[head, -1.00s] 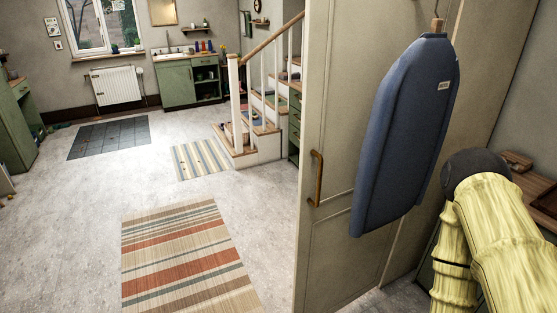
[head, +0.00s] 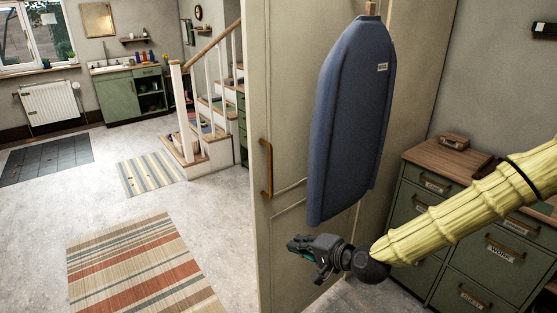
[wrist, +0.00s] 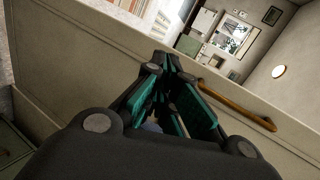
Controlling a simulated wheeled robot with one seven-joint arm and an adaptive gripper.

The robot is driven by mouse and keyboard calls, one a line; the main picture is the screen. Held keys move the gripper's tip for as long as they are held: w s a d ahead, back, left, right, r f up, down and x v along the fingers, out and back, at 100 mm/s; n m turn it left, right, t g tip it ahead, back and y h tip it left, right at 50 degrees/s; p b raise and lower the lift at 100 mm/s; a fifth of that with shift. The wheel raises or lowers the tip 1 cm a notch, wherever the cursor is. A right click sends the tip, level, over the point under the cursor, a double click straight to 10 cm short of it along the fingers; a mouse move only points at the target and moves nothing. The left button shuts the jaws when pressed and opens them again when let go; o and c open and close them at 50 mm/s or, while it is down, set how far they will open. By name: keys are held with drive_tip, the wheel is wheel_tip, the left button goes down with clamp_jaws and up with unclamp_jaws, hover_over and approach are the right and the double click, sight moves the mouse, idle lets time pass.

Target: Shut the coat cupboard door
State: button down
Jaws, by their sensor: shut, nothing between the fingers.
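The coat cupboard door (head: 284,240) is a tall beige panel standing open, edge toward the room, in the head view. A brown bar handle (head: 266,168) is near its left edge. It also shows in the wrist view (wrist: 240,108), right of the fingers. A blue ironing board (head: 345,120) hangs on the door's face. My gripper (head: 294,246) is in front of the lower door, below the board and handle. In the wrist view its fingers (wrist: 172,65) are together and empty, pointing across the door. I cannot tell whether they touch it.
Green labelled drawers (head: 440,235) with a wooden top stand close on the right. A staircase (head: 200,130) rises behind the door. A striped rug (head: 140,265) lies on open floor at left.

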drive_tip(key=w+d+r+m+t+y+b, duration=0.15)
drive_tip(key=w+r, duration=0.25)
drive_tip(key=r, duration=0.6)
drive_tip(key=w+d+r+t+y, duration=0.1)
drive_tip(key=w+d+r+t, duration=0.15)
drive_tip(key=r, duration=0.75)
drive_tip(key=p, duration=0.4)
approach(278, 150)
drive_tip(key=w+a, duration=0.1)
drive_tip(key=a, duration=0.1)
drive_tip(key=w+a+r, duration=0.1)
drive_tip(key=a, duration=0.1)
drive_tip(key=w+a, duration=0.1)
drive_tip(key=a, duration=0.1)
drive_tip(key=shift+w+r, duration=0.1)
drive_tip(key=shift+r, duration=0.25)
drive_tip(key=shift+w+a, duration=0.25)
drive_tip(key=shift+w, duration=0.05)
drive_tip(key=shift+w, duration=0.1)
